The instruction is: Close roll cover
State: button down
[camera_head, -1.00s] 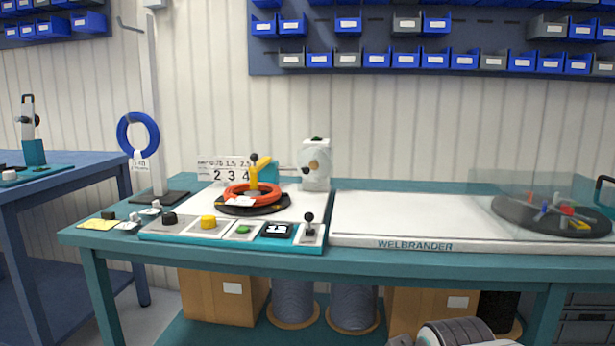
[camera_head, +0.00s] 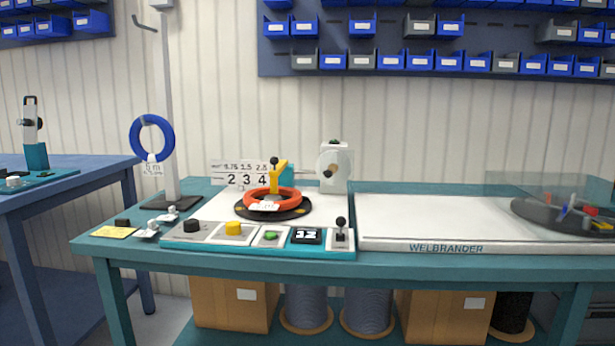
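A clear, see-through cover (camera_head: 530,183) stands at the right end of the bench, around a dark round reel (camera_head: 530,215) with red, blue and yellow parts. The picture's right edge cuts both off. I cannot tell whether this cover is raised or lowered. My gripper is not in view.
An orange cable coil (camera_head: 272,198) lies on a black turntable beside a yellow arm. A control strip (camera_head: 257,246) with buttons and a lever runs along the bench's front. A blue coil (camera_head: 152,138) hangs on a stand at left. The white WELBRANDER panel (camera_head: 430,216) is bare.

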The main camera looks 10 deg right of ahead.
aim_at(328, 174)
jog(key=i+j+u, duration=0.1)
jog(key=j, duration=0.35)
jog(key=i+j, duration=0.15)
jog(key=j, duration=0.3)
jog(key=i+j+u, duration=0.15)
jog(key=j, duration=0.25)
jog(key=i+j, duration=0.2)
jog(key=j, duration=0.25)
jog(key=i+j+u, duration=0.15)
jog(key=j, duration=0.25)
jog(key=i+j, duration=0.2)
jog(key=j, duration=0.25)
jog(key=i+j+u, duration=0.15)
jog(key=j, duration=0.25)
jog(key=i+j, duration=0.2)
jog(key=j, duration=0.15)
jog(key=u, duration=0.05)
